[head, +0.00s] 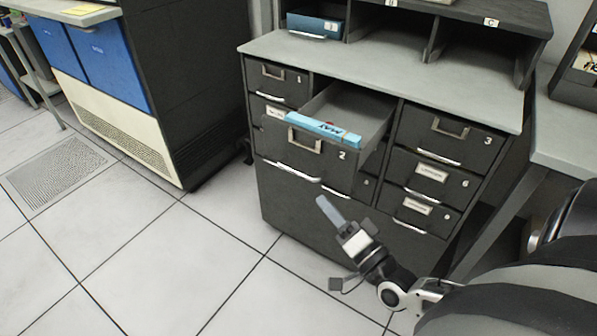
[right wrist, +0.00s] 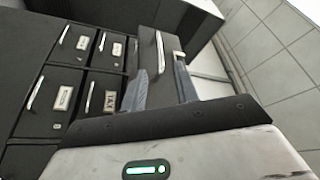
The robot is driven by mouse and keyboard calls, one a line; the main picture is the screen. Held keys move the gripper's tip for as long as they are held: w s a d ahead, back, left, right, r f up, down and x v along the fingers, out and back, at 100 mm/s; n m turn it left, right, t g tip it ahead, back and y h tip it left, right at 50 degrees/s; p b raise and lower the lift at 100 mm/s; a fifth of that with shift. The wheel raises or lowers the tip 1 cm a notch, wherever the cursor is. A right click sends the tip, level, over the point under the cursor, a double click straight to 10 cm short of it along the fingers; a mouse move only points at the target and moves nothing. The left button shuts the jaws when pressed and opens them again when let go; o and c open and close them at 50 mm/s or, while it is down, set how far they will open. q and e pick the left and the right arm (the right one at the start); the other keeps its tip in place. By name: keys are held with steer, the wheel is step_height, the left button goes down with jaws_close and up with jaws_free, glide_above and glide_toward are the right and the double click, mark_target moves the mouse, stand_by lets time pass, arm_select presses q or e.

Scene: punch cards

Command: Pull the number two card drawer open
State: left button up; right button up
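The number two card drawer (head: 335,166) is the top middle drawer of the dark cabinet and stands pulled out well past its neighbours. Its front carries a "2", an empty-looking label frame and a pale handle bar (head: 290,171) along the lower edge. A light blue card bundle (head: 323,130) lies at its front. My right gripper (head: 328,208) is just below and in front of the drawer, apart from the handle. In the right wrist view its fingers (right wrist: 162,88) are spread and empty, with the drawer front and handle (right wrist: 160,52) beyond them. My left gripper is not in view.
Drawers 1 (head: 275,84), 3 (head: 450,138) and 6 (head: 434,175) are closed around it. The grey cabinet top (head: 400,73) is clear below the cubbyholes. A black-and-white machine (head: 120,130) stands left. A desk (head: 563,140) is right. The tiled floor in front is free.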

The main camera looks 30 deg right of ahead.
mark_target(298, 172)
steer(key=x, duration=1)
steer(key=shift+w, duration=0.35)
steer(key=shift+r, duration=0.1)
jaws_close()
